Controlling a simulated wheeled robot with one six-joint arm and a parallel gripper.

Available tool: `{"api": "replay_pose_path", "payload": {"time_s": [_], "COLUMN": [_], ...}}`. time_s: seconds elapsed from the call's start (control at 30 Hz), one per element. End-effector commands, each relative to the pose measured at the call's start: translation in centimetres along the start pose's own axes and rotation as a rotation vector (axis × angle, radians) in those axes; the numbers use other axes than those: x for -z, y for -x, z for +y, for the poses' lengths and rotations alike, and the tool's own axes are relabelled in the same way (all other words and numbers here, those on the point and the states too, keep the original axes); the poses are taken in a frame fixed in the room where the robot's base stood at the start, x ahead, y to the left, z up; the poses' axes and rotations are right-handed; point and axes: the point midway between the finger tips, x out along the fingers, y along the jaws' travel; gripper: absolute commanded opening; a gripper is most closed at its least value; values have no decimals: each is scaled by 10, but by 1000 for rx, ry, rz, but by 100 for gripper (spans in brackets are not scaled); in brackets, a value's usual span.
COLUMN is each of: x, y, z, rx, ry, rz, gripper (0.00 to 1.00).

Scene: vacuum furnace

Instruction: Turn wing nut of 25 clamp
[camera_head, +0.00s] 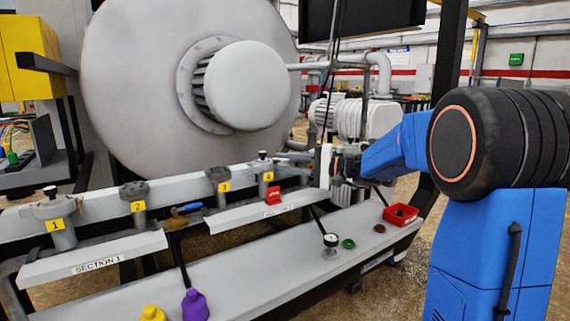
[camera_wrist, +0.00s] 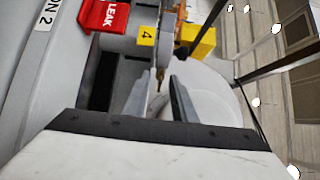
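My gripper (camera_head: 287,160) reaches in from the right, beside the station labelled 4 (camera_head: 268,177) on the rail. In the wrist view, my gripper (camera_wrist: 162,95) has its two grey fingers apart. A small brass-coloured piece (camera_wrist: 160,75) shows between or just beyond the fingertips; I cannot tell if it is the wing nut or if the fingers touch it. The label 4 (camera_wrist: 146,35) lies ahead of the fingers in the wrist view. No marking "25" is readable, and the clamp at my fingers is largely hidden.
Stations 1 (camera_head: 54,226), 2 (camera_head: 138,207) and 3 (camera_head: 224,187) stand left along the rail. A red leak tag (camera_head: 273,196) hangs below station 4.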

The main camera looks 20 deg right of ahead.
Motion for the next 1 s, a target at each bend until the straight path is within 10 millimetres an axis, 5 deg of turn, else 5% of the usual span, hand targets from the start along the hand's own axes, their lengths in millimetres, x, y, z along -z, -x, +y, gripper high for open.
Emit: {"api": "replay_pose_path", "payload": {"time_s": [0.07,0.2,0.63,1.0], "x": [0,0,0,0], "y": [0,0,0,0], "z": [0,0,0,0], "rx": [0,0,0,0], "ry": [0,0,-49,-315], "rz": [0,0,0,0], "gripper": [24,0,0,0]}}
